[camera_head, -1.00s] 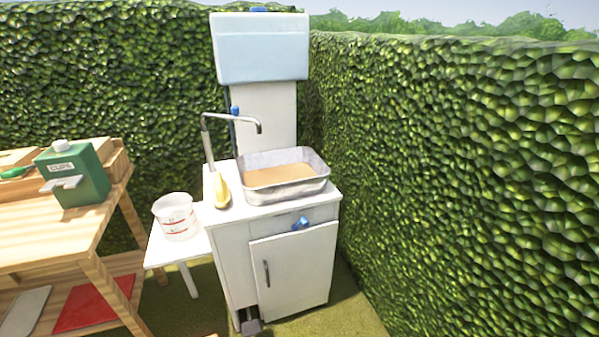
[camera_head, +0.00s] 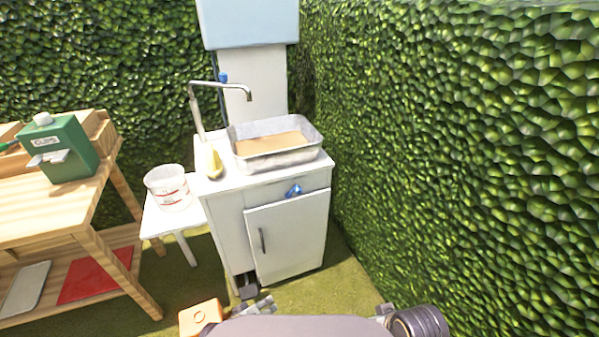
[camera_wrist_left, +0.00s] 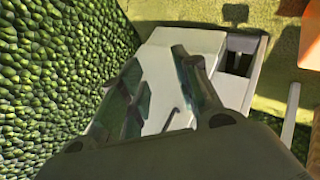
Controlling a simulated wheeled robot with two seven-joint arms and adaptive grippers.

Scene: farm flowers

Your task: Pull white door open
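The white door (camera_head: 287,241) is the front of the white sink cabinet and looks shut, with a dark upright handle (camera_head: 262,240) near its left edge. In the left wrist view the white door (camera_wrist_left: 158,75) lies beyond my left gripper (camera_wrist_left: 158,58), and the dark handle (camera_wrist_left: 170,118) shows between the fingers, apparently untouched. The fingers are spread and empty. In the head view only a small part of my left gripper (camera_head: 256,306) shows at the bottom edge, in front of the cabinet. My right gripper is not seen.
A metal basin (camera_head: 275,150) and tap stand on the cabinet. A low white table with a plastic bucket (camera_head: 168,188) is to its left. A wooden bench (camera_head: 40,205) is further left. A hedge (camera_head: 450,150) closes the right side. An orange block (camera_head: 200,316) is low in front.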

